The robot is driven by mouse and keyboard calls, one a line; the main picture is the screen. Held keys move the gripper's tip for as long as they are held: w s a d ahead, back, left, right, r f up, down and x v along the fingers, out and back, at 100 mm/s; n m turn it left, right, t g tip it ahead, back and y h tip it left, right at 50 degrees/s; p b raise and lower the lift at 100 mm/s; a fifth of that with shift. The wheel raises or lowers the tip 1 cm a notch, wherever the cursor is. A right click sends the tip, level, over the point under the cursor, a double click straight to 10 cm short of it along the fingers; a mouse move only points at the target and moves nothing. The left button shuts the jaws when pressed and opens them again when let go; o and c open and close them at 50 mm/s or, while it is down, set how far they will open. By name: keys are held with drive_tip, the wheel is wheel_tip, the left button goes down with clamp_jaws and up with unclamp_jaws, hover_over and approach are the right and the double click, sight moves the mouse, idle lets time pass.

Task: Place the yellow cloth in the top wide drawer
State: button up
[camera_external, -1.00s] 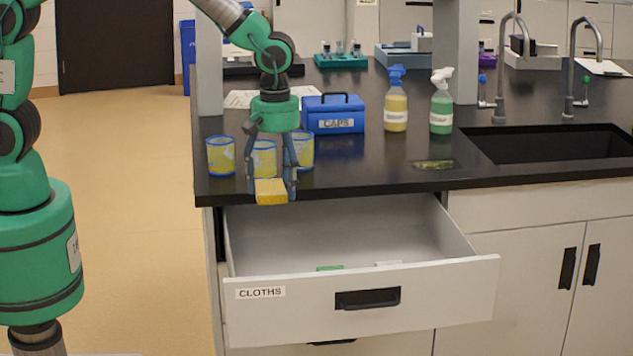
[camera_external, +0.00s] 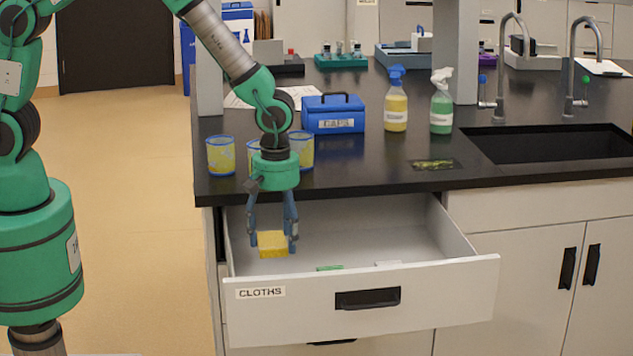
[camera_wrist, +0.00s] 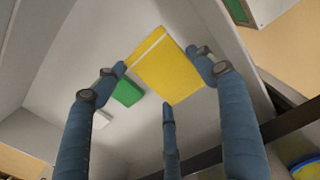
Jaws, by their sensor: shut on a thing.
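The yellow cloth (camera_external: 272,244) is a small folded block held between the fingers of my gripper (camera_external: 272,240). It also shows in the wrist view (camera_wrist: 168,68), with a pale stripe across it and my blue fingers (camera_wrist: 168,85) around it. In the external view it is over the left part of the open top wide drawer (camera_external: 350,215), labelled CLOTHS, below the counter's edge level. Whether it touches the drawer floor I cannot tell. A green cloth (camera_wrist: 127,92) and a white one (camera_wrist: 101,120) lie in the drawer.
Cups with blue rims (camera_external: 220,156) stand on the black counter (camera_external: 370,170) near its left front edge, behind my arm. A blue case (camera_external: 333,114) and two spray bottles (camera_external: 396,105) stand farther back. The sink (camera_external: 545,145) is at right. The drawer's right side is mostly free.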

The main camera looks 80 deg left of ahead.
drive_tip(key=shift+f+b, duration=0.7)
drive_tip(key=shift+f, duration=2.4)
drive_tip(key=shift+f+b, duration=0.45)
drive_tip(key=shift+f, duration=1.4)
drive_tip(key=shift+f, duration=0.15)
drive_tip(key=o, duration=0.9)
wheel_tip(320, 180, up, 12)
drive_tip(key=shift+r+p, duration=0.15)
drive_tip(key=shift+p, duration=1.1)
